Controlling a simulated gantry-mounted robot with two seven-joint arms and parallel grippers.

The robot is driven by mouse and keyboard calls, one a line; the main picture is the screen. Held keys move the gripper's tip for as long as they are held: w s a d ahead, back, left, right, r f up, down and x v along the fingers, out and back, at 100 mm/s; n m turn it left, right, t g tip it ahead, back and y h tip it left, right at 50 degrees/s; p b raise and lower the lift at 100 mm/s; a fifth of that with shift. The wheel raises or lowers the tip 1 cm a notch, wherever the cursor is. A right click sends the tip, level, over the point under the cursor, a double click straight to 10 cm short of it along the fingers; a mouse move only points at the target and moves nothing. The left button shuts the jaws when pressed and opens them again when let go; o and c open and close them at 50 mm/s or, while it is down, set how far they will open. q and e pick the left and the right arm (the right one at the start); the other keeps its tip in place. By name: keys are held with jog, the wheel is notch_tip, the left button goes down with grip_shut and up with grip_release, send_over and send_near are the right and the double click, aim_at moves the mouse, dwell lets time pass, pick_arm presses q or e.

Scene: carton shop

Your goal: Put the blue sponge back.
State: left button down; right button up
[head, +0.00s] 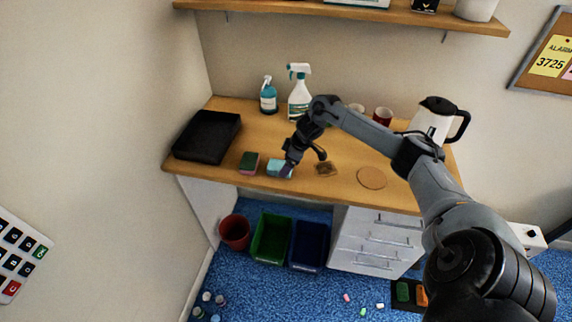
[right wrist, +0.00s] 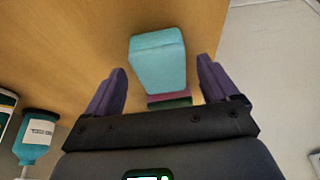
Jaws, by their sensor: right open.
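The light blue sponge (head: 274,166) lies on the wooden counter near its front edge. My right gripper (head: 286,170) is over its right end in the head view. In the right wrist view the blue sponge (right wrist: 157,58) shows between the two open fingers, with gaps on both sides. A green and dark red sponge (head: 249,163) lies just left of it on the counter. That sponge also shows, partly hidden, in the right wrist view (right wrist: 170,101). My left gripper is not in view.
A black tray (head: 207,136) is at the counter's left end. A blue-green bottle (head: 268,97) and a white spray bottle (head: 299,99) stand at the back. A brown scrubber (head: 326,169), a round coaster (head: 372,178) and a kettle (head: 432,119) are to the right. Bins (head: 271,239) stand below.

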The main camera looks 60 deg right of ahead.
jog(key=b+v, duration=0.1)
jog(key=v, duration=0.9)
jog(key=shift+s+r, duration=0.15)
jog(key=shift+r, duration=0.15)
jog(key=w+a+f+n+t+p, duration=0.15)
jog(key=a+f, duration=0.25)
jog(key=a, duration=0.4)
jog(key=a+f+n+p, duration=0.15)
jog(key=a+f, duration=0.25)
jog(key=a, duration=0.5)
jog(key=a+f+n+t+p, duration=0.15)
jog(key=a+f, duration=0.25)
jog(key=a, duration=0.4)
jog(key=s+a+r+m+g+p, duration=0.1)
jog(key=s+a+r+m+p, duration=0.1)
jog(key=s+a+r, duration=0.3)
jog(key=s+a+r+m+g+h+p, duration=0.1)
jog(key=s+a+r+m+g+p, duration=0.1)
jog(key=s+a, duration=0.7)
jog(key=s+r+m+p, duration=0.1)
jog(key=s+r+p, duration=0.1)
jog(key=s, duration=0.2)
jog(key=shift+r+m, duration=0.35)
jog(key=shift+a, duration=0.1)
